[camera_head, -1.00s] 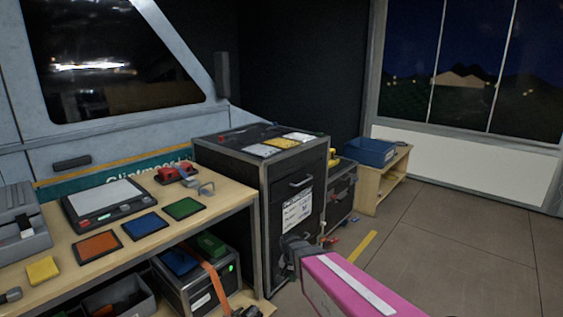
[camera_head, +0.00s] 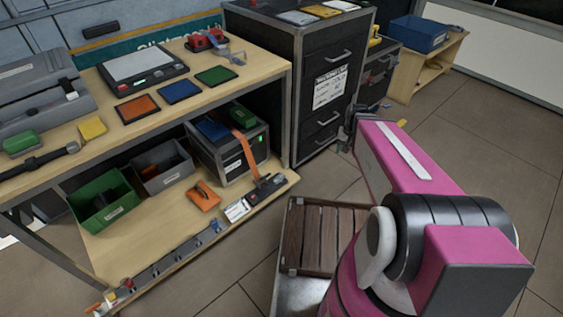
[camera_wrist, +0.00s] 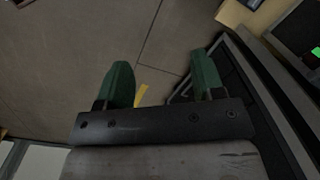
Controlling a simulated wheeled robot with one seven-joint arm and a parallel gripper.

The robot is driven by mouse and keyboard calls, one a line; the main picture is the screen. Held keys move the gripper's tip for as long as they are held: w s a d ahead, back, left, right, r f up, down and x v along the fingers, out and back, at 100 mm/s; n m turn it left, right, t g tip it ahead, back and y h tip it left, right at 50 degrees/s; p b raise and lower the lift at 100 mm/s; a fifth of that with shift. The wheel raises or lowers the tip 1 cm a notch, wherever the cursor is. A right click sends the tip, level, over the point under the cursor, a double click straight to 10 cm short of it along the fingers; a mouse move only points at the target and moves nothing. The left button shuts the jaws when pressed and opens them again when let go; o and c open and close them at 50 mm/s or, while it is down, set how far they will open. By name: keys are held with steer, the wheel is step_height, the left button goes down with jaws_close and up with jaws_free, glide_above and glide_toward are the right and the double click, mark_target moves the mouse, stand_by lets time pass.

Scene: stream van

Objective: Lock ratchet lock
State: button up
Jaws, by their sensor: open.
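The ratchet lock (camera_head: 266,185) is a dark buckle on the lower shelf's front edge, at the end of an orange strap (camera_head: 243,142). The strap runs down over a grey and black case (camera_head: 232,158) with a small green light. Whether the ratchet's handle is raised or folded is too small to tell.
The drawer cabinet (camera_head: 297,90) stands right of the workbench (camera_head: 215,98). The lower shelf (camera_head: 160,232) also holds a green bin (camera_head: 104,204), a grey bin (camera_head: 163,167) and an orange item (camera_head: 204,196). Open floor lies right of the cabinet.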

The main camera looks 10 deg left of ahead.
steer(key=w+a+f+m+g+y, duration=0.1)
steer(key=w+a+f+m, duration=0.1)
steer(key=w+a+f, duration=0.4)
steer(key=w+a+f+m, duration=0.1)
steer(key=w+a+f, duration=0.3)
steer(key=a+f, duration=0.35)
steer(key=m+g+y, duration=0.1)
steer(key=m+g, duration=0.1)
steer(key=m, duration=0.2)
glide_toward(278, 179)
steer(key=shift+s+f, duration=0.1)
steer(key=shift+f, duration=0.4)
steer(key=shift+s+a+f, duration=0.15)
steer(key=shift+a+f, duration=0.05)
steer(key=shift+f, duration=0.15)
steer(key=x, duration=0.6)
steer(key=shift+s+a+f, duration=0.15)
steer(key=shift+a+f, duration=0.05)
steer(key=shift+f, duration=0.15)
steer(key=c, duration=0.9)
